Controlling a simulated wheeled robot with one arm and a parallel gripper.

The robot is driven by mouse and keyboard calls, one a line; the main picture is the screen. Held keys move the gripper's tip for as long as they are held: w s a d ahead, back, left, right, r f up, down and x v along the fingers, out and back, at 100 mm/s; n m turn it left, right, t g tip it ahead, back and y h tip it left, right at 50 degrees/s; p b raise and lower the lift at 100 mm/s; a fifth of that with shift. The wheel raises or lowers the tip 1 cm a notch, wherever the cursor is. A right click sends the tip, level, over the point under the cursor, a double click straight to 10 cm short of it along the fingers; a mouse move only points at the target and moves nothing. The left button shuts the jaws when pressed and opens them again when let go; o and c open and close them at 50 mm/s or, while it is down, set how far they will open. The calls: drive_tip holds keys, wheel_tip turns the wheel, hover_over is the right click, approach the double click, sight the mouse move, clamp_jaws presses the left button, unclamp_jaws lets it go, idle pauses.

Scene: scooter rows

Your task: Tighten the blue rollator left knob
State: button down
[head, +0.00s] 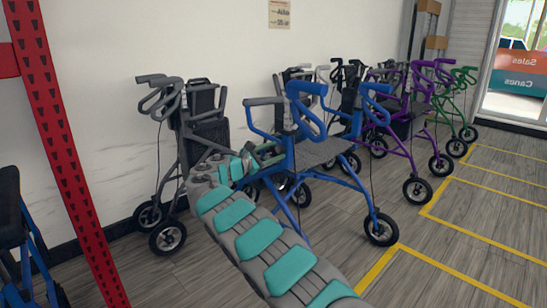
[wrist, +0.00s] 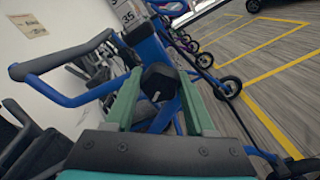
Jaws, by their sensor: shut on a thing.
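The blue rollator (head: 372,200) stands in the row by the wall, with blue handles and a grey seat. My arm reaches to its left side, and my gripper (head: 268,157) is at its left frame post in the head view. In the wrist view, the black left knob (wrist: 160,82) with a small white mark sits between the green fingers of my gripper (wrist: 160,76), which is shut on it. The knob sits against the blue frame. In the head view the knob is hidden or too small to make out.
A grey rollator (head: 200,130) stands close on the left, beside my arm. A purple rollator (head: 410,125) and a green one (head: 465,105) stand to the right. A red upright (head: 55,130) is at the left. The floor (head: 455,240) at front right is clear.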

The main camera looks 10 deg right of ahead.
drive_tip(key=m+b, duration=0.1)
drive_tip(key=m, duration=0.1)
drive_tip(key=m+b, duration=0.3)
drive_tip(key=m, duration=0.1)
drive_tip(key=shift+f+m, duration=0.3)
drive_tip(key=shift+f, duration=0.05)
drive_tip(key=m+b, duration=0.3)
drive_tip(key=m, duration=0.5)
drive_tip(key=shift+d+r, duration=0.1)
drive_tip(key=m, duration=0.4)
drive_tip(key=shift+m+b, duration=0.3)
drive_tip(key=m, duration=0.5)
drive_tip(key=shift+m, duration=0.4)
drive_tip(key=shift+c, duration=1.2)
unclamp_jaws()
